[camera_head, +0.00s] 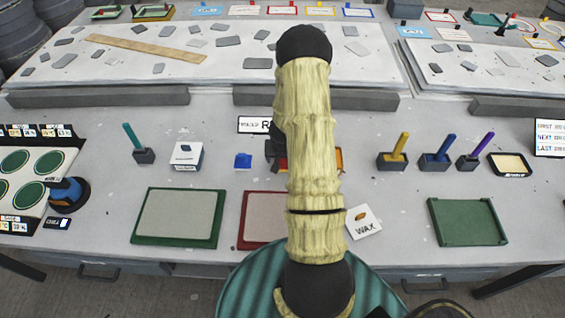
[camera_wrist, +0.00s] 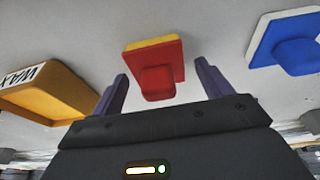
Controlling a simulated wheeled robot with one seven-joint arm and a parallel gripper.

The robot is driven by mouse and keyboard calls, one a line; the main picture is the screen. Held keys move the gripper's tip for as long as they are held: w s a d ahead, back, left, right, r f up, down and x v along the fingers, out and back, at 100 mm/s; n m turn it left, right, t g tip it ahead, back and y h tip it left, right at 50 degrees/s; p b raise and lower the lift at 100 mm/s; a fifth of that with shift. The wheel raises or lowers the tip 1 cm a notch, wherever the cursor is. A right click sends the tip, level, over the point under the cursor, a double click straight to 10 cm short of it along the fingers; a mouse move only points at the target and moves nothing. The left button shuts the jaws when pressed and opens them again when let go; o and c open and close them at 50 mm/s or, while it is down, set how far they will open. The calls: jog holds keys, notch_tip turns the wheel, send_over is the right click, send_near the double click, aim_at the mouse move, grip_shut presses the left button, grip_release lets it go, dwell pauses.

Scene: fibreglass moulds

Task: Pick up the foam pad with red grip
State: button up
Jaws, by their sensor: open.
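In the wrist view, the foam pad with red grip (camera_wrist: 165,57) lies on the pale table top. It has a red plate and knob with a yellow foam edge. My gripper (camera_wrist: 161,70) is open, with one dark finger on each side of the red knob in the picture. Neither finger visibly touches the pad, and the exact distance is hard to tell. In the head view, my arm hides the pad and most of my gripper.
A blue-gripped pad (camera_wrist: 290,45) lies to the right in the wrist view, and an orange wax box (camera_wrist: 50,98) to the left. In the head view, upright coloured handles (camera_head: 400,148) stand right of my arm. Green (camera_head: 178,243) and red-framed panels (camera_head: 262,243) lie in front.

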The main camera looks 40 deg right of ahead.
jog(key=c, duration=1.1)
notch_tip(320, 180, up, 10)
jog(key=shift+r+p, duration=0.1)
jog(key=shift+p, duration=0.75)
jog(key=shift+o, duration=1.1)
jog(key=shift+c, duration=0.5)
